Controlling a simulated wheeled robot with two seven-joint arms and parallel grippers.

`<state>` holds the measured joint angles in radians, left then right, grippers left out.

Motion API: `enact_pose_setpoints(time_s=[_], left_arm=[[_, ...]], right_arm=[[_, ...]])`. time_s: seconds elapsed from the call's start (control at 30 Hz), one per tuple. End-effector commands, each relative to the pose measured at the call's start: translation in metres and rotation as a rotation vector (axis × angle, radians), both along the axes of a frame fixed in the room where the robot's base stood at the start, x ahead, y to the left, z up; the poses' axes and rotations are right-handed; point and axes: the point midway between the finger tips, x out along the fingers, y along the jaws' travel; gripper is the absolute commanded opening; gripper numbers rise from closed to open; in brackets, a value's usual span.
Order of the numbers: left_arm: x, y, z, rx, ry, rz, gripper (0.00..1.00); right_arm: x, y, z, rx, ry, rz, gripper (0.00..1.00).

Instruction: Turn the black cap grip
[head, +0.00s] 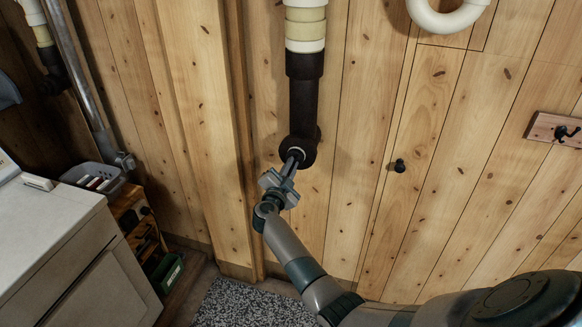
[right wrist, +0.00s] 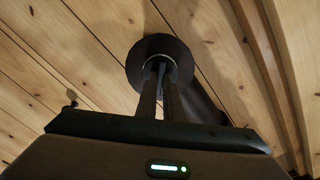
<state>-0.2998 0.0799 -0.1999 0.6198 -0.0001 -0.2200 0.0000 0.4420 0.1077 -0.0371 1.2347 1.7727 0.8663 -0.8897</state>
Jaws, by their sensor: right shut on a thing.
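The black cap (head: 309,143) sits at the lower end of a dark vertical pipe (head: 303,100) on the plank wall. In the right wrist view it is a round black disc (right wrist: 138,64) with a lighter ring around its centre. My right gripper (head: 293,157) reaches up to the cap from below. Its two fingers (right wrist: 158,70) are closed together on the grip at the cap's centre, and they hide most of that grip. I cannot tell how far the grip is turned. My left gripper is not in view.
A white cabinet (head: 60,245) stands at the left, with a grey basket (head: 92,178) and a wooden shelf behind it. A black knob (head: 400,165) and a hook board (head: 556,130) are on the wall to the right. A speckled mat (head: 250,305) lies below.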

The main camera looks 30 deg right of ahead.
Motion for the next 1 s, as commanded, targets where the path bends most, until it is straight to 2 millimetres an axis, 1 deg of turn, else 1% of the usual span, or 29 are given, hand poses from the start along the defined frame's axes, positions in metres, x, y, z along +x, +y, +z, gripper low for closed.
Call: enact_pose_setpoints(time_s=[0.37, 1.0], left_arm=[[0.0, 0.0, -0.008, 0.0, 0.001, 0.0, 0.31], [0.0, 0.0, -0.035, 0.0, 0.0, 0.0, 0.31]], right_arm=[[0.0, 0.0, -0.003, 0.134, -0.154, -0.001, 0.0], [0.0, 0.001, -0.005, 0.522, -0.607, -0.001, 0.0]])
